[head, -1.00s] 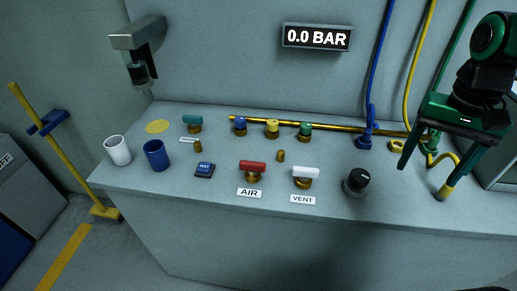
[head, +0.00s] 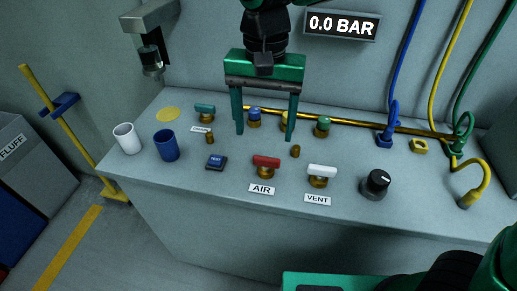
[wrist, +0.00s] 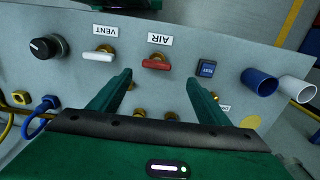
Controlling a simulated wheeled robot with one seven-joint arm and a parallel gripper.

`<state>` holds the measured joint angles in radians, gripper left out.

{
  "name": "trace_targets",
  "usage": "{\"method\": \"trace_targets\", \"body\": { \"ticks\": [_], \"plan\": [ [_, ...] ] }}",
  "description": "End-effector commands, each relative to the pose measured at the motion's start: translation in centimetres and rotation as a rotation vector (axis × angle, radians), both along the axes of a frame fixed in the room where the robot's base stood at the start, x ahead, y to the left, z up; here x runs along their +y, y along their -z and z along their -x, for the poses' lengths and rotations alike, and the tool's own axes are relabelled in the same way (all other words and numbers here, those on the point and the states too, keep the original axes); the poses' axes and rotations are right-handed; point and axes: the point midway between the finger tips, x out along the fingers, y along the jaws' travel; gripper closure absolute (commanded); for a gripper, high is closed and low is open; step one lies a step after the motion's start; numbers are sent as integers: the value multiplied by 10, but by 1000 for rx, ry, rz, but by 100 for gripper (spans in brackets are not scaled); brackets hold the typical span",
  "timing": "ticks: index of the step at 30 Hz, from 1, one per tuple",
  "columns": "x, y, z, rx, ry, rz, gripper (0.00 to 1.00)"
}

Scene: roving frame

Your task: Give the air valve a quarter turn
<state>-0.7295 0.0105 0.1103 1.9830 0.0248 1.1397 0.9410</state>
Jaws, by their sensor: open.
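The air valve (head: 266,163) has a red bar handle on a brass body, with an AIR label (head: 261,189) in front of it. Its handle lies crosswise, roughly parallel to the bench's front edge. In the wrist view the red handle (wrist: 156,64) shows beyond and between my fingertips. My green gripper (head: 266,125) is open and empty, fingers pointing down, above and behind the valve. It is apart from the handle. Its fingers partly hide the blue and yellow capped valves behind. The display (head: 342,24) reads 0.0 BAR.
The white-handled vent valve (head: 321,171) and a black knob (head: 375,184) stand to the right. A blue TEST button (head: 216,162), a teal-handled valve (head: 205,110), a blue cup (head: 166,146) and a white cup (head: 127,139) are left. A brass pipe (head: 350,124) and hoses run behind.

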Motion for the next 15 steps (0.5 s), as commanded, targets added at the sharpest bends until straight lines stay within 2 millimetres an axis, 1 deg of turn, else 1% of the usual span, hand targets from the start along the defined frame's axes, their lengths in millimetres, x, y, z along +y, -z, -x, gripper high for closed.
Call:
{"method": "trace_targets", "body": {
  "ticks": [2,9,12,15],
  "plan": [
    [-6,14,-2,2,8,3,30],
    [-10,56,-4,2,16,3,30],
    [-10,71,-4,2,16,3,30],
    [-10,81,-4,1,16,2,30]
  ]
}}
